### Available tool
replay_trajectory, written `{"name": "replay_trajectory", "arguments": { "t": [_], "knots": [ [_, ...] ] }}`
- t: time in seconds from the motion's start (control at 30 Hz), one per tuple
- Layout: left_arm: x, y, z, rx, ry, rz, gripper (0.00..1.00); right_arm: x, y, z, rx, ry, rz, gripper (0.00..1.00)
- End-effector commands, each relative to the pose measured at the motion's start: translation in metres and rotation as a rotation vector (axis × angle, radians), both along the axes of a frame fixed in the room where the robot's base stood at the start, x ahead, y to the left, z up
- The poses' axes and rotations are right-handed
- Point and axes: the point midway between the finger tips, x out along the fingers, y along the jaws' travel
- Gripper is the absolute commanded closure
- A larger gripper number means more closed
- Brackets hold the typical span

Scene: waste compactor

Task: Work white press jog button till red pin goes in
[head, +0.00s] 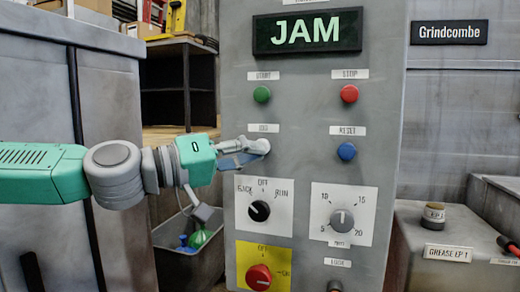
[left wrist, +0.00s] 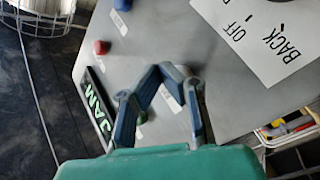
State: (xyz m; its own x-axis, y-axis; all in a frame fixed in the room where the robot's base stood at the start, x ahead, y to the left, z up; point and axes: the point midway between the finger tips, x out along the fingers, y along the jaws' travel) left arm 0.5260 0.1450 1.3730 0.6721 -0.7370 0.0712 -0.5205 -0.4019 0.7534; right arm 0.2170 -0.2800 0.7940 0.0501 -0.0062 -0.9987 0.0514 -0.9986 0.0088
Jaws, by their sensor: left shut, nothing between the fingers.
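The grey control panel (head: 310,185) faces me with a lit JAM sign (head: 307,31). The white jog button (head: 264,146) sits under a small label, left of the blue reset button (head: 347,151), and is partly covered by my gripper. My left gripper (head: 250,153) is shut and empty, its fingertips at the jog button. I cannot tell whether they touch or press it. In the left wrist view the shut fingers (left wrist: 164,70) reach toward the panel and the jog button is hidden. I cannot make out the red pin. My right gripper is not in view.
A green start button (head: 262,95) and red stop button (head: 349,93) are above. A back/off/run selector (head: 259,211), a dial (head: 342,219) and a red switch (head: 259,277) on yellow are below. A bin (head: 190,258) stands left; a grease cabinet (head: 450,275) stands right.

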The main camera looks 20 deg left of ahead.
Motion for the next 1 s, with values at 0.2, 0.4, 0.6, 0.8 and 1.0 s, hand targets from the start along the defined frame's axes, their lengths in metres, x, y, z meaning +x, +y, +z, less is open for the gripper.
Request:
{"name": "replay_trajectory", "arguments": {
  "t": [0.2,0.4,0.6,0.8,1.0],
  "knots": [
    [0.0012,-0.0005,0.0,0.001,-0.001,0.0,1.0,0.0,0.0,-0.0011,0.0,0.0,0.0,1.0],
    [0.007,-0.0017,0.001,0.0,0.0,0.0,1.0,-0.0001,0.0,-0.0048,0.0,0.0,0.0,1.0],
    [0.007,-0.0016,0.0018,0.0,0.0,0.0,1.0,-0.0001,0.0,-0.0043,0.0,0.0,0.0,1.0],
    [0.0075,-0.0015,0.0018,0.0,0.0,0.0,1.0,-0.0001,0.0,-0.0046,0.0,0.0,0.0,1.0],
    [0.0097,-0.0018,0.0015,0.0,0.0,0.0,1.0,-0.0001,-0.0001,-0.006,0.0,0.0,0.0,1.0]
  ]
}}
